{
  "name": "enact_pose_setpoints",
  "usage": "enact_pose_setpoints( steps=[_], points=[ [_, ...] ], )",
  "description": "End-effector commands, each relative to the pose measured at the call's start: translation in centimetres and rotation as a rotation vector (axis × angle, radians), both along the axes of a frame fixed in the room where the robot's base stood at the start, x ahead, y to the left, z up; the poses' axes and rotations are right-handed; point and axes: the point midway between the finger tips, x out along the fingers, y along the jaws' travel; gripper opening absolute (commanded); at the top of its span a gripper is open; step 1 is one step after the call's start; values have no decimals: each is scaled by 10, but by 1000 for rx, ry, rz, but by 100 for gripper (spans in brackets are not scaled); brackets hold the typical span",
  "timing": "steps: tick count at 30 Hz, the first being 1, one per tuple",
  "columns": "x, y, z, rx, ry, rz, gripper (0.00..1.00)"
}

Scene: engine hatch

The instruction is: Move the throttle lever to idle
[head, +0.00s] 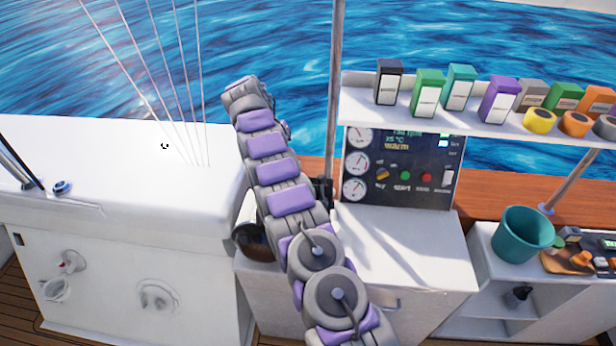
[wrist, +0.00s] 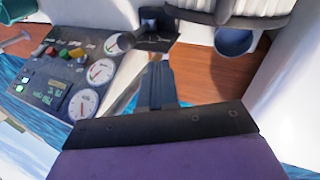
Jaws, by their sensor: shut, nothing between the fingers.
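A black lever unit (wrist: 158,22) that looks like the throttle stands beside the gauge panel in the wrist view, with a dark round knob (wrist: 126,41) on its left side. In the head view a dark part (head: 322,190) at the foot of the pole looks like the same unit, partly hidden by my arm. My gripper (wrist: 157,68) is shut and empty. Its tips point at the black unit and appear close to the knob's right side. I cannot tell whether they touch. In the head view my arm hides the gripper. The lever's setting is not readable.
The gauge panel (head: 402,168) with dials and buttons stands right of the pole (head: 334,90). A shelf (head: 455,117) with boxes and tape rolls hangs above it. A teal bucket (head: 522,233) stands at right. The white deck (head: 90,165) at left is mostly clear.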

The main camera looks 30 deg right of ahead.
Motion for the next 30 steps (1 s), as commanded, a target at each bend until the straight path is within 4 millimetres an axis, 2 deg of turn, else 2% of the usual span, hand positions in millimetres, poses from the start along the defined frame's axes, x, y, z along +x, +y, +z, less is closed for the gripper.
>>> enact_pose_setpoints(
  steps=[8,24,29,30],
  points=[
    [-1,-2,-13,-4,-5,-10,0],
    [-13,-24,-70,-2,-3,-6,0],
    [-18,-33,-97,-2,-1,-7,0],
    [-20,-41,-95,-3,-4,-9,0]
  ],
)
